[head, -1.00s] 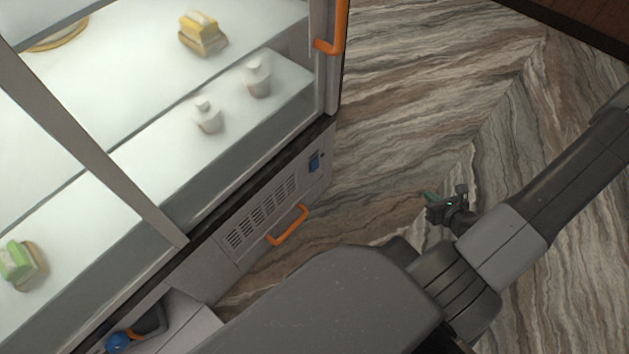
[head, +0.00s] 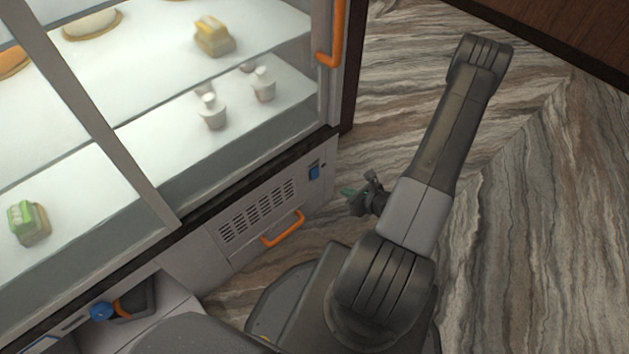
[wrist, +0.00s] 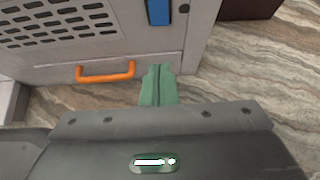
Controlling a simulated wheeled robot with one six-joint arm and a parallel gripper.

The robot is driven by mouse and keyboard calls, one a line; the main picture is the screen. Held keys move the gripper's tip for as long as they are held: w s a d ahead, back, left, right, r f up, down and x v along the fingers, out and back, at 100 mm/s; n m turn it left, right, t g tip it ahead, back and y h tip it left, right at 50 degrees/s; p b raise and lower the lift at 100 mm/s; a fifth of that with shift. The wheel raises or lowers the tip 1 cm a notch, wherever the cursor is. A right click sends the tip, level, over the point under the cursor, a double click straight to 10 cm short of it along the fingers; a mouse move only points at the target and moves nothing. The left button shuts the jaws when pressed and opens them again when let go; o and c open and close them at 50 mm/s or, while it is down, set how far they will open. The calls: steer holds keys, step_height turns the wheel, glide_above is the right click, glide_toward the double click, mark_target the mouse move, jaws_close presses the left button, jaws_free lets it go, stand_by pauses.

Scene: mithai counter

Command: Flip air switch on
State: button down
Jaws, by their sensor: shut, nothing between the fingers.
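The blue switch (head: 314,172) sits on the grey lower panel of the display case, at its right end beside the vent slots. It also shows at the top of the wrist view (wrist: 158,11), cut off by the frame edge. Its on or off position cannot be told. My gripper (head: 347,192) is in front of the panel, to the lower right of the switch and apart from it. In the wrist view its green fingers (wrist: 158,84) are shut together and empty, pointing toward the panel below the switch.
An orange handle (head: 283,230) juts from the panel below the vent; in the wrist view the handle (wrist: 106,72) is just left of my fingers. A taller orange handle (head: 335,35) is on the glass case. Marbled floor (head: 540,170) is open to the right.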

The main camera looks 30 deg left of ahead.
steer(key=b, duration=0.3)
glide_toward(315, 173)
steer(key=w+a+f, duration=0.2)
steer(key=a+f, duration=0.2)
steer(key=f, duration=0.2)
steer(key=shift+a+f, duration=0.15)
steer(key=shift+a, duration=0.1)
steer(key=shift+a+f+b, duration=0.1)
steer(key=shift+b, duration=0.2)
stand_by(0.4)
